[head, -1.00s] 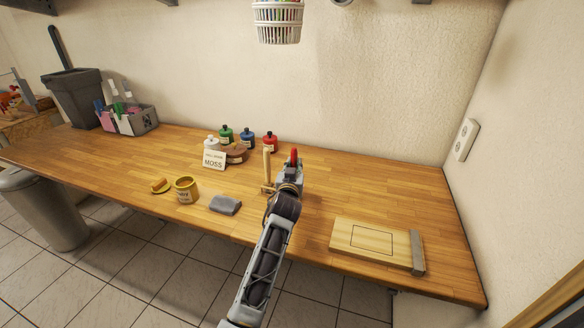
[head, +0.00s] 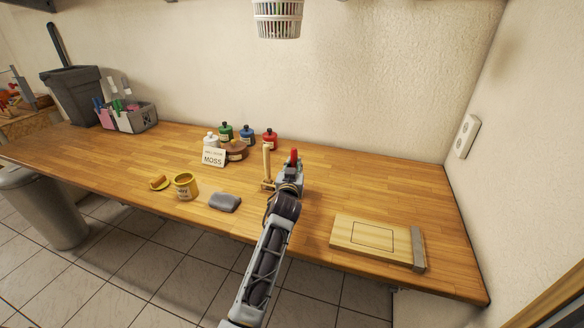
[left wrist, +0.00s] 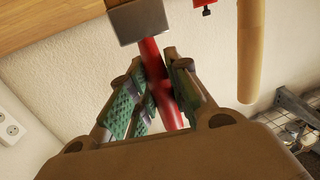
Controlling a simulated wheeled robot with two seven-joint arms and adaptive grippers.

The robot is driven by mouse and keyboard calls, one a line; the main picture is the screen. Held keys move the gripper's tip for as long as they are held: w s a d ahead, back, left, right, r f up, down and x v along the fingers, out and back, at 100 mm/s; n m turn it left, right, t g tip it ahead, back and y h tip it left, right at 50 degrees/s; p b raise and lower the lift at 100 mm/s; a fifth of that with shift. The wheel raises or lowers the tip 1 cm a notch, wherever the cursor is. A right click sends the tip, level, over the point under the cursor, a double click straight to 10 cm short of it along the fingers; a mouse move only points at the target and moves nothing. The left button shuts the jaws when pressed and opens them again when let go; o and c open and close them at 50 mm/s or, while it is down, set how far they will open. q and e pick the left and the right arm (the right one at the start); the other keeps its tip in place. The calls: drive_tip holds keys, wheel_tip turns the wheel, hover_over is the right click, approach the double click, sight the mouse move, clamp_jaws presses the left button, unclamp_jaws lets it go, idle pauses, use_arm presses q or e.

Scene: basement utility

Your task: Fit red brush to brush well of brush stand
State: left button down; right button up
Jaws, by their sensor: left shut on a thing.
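My left gripper (left wrist: 163,92) is shut on the red brush (left wrist: 150,52). The brush's red top (head: 294,155) sticks up above the gripper in the head view. In the left wrist view the brush's far end meets a grey block (left wrist: 140,20); I cannot tell whether this is the brush's own head or part of the brush stand. A pale wooden post (head: 267,163) stands upright just left of the gripper and also shows in the left wrist view (left wrist: 250,50). The arm and gripper hide most of what is around the brush's lower end, including any well. My right gripper is not in view.
Behind are green, blue and red bottles (head: 269,138), a white bottle and a MOSS card (head: 213,157). A yellow tin (head: 184,186) and grey lump (head: 225,202) lie left of my arm. A wooden board (head: 365,238) lies right, with clear tabletop between.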

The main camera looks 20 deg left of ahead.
sight(293, 149)
use_arm(q)
drive_tip(key=shift+d+f+b, duration=0.2)
drive_tip(key=shift+f+b, duration=0.45)
drive_tip(key=shift+f, duration=0.4)
drive_tip(key=c, duration=1.3)
unclamp_jaws()
drive_tip(key=shift+o, duration=0.2)
drive_tip(key=shift+a+r, duration=0.2)
drive_tip(key=shift+r, duration=2.4)
drive_tip(key=shift+a+r, duration=0.2)
drive_tip(key=shift+r, duration=2.4)
drive_tip(key=shift+f, duration=0.1)
